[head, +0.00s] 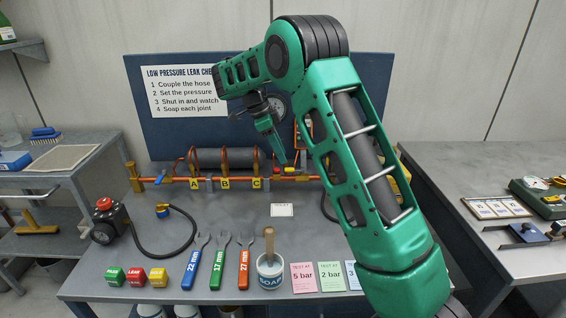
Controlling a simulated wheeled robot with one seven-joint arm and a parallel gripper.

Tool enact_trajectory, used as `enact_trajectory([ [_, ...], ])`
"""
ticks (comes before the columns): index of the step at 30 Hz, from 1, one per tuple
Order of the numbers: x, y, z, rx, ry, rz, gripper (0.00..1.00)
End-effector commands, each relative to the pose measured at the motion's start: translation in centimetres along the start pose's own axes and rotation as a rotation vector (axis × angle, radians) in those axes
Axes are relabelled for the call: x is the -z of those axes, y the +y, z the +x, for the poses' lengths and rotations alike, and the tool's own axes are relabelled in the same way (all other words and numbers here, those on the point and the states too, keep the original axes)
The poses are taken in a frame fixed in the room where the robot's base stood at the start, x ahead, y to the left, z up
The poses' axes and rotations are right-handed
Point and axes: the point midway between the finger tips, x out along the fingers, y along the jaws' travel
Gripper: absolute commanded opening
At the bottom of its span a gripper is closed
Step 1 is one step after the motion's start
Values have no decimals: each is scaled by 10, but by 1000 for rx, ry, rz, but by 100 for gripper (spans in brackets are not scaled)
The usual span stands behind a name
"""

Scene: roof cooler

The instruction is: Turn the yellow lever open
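The orange pipe rig (225,179) runs along the back of the bench in the head view. A small yellow lever (290,169) shows on it right of tag C, with a red part just left of it. My gripper (281,159) points down just above this red and yellow spot. It is seen narrow and from the side, so I cannot tell whether its fingers are open or touching the lever. My arm hides the pipe's right part.
A blue lever (160,178) is on the pipe's left end. Several wrenches (218,262), a soap pot (269,270), coloured blocks (136,277) and cards (303,277) line the bench front. A gauge (275,106) is behind my arm. The bench middle is mostly clear.

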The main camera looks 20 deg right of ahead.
Motion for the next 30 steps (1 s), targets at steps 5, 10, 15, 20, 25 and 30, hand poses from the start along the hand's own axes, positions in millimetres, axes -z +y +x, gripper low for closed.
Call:
enact_trajectory([
  [5, -2, 0, -33, 3, 0, -1, 33],
  [10, -2, -1, -51, 1, 0, -2, 33],
  [15, -1, -1, -60, 1, 0, -2, 33],
  [20, -1, 0, -62, 1, 0, -2, 33],
  [25, -1, 0, -62, 1, 0, -2, 33],
  [30, -1, 0, -61, 1, -1, -2, 33],
])
